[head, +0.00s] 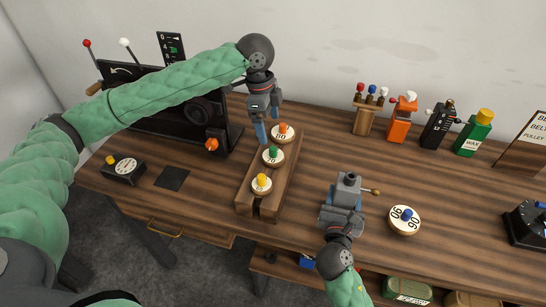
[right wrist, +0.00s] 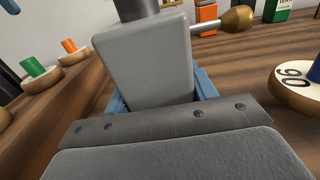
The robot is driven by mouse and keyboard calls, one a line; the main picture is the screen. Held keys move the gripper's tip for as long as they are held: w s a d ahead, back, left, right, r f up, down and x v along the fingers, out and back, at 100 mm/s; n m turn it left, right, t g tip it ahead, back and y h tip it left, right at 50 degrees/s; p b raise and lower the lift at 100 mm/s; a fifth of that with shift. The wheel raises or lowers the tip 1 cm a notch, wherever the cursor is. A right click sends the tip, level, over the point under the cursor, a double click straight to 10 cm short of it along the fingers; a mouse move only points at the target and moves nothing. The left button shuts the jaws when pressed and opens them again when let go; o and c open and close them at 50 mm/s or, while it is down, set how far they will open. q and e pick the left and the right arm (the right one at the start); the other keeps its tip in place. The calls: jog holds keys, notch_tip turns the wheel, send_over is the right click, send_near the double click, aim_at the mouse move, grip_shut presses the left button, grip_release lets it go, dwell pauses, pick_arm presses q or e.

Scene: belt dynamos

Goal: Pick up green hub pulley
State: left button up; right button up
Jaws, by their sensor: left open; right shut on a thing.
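The green hub pulley (head: 273,155) is a pale disc with a green hub. It sits in the middle of a wooden rack (head: 245,195), between the orange hub pulley (head: 283,132) and the yellow hub pulley (head: 262,184). It also shows at the left of the right wrist view (right wrist: 38,75). My left gripper (head: 267,128) is open and empty, pointing down just above and behind the green hub pulley, close to the orange one. My right gripper (head: 342,199) is shut on a grey block (right wrist: 148,62) with a brass-knobbed lever, right of the rack.
A blue hub pulley (head: 405,219) marked 90 lies on the bench right of my right gripper. A dark machine (head: 180,112) stands left of the rack, with a gauge (head: 124,168) in front. Bottles, including a green wax bottle (head: 473,135), line the back. The bench between is clear.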

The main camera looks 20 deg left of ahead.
aim_at(272, 148)
pick_arm(q)
jog(key=f, duration=0.4)
jog(key=d+f, duration=0.1)
jog(key=f, duration=0.1)
jog(key=shift+f, duration=0.2)
jog(key=shift+d+f, duration=0.15)
jog(key=shift+f, duration=2.55)
jog(key=c, duration=1.2)
notch_tip(272, 148, up, 10)
jog(key=shift+w, duration=0.15)
jog(key=s+d+r+m, duration=0.1)
jog(key=d+r+m, duration=0.1)
jog(key=d+r, duration=0.45)
jog(key=s+d+r+m, duration=0.1)
jog(key=d+r, duration=0.3)
jog(key=d, duration=0.6)
jog(key=s+d+m, duration=0.1)
jog(key=s+d, duration=0.1)
jog(key=s+d+f+m, duration=0.1)
jog(key=d, duration=0.1)
jog(key=s+d+m, duration=0.1)
jog(key=s+d, duration=0.1)
jog(key=shift+s+f+g, duration=0.3)
jog(key=shift+g, duration=0.1)
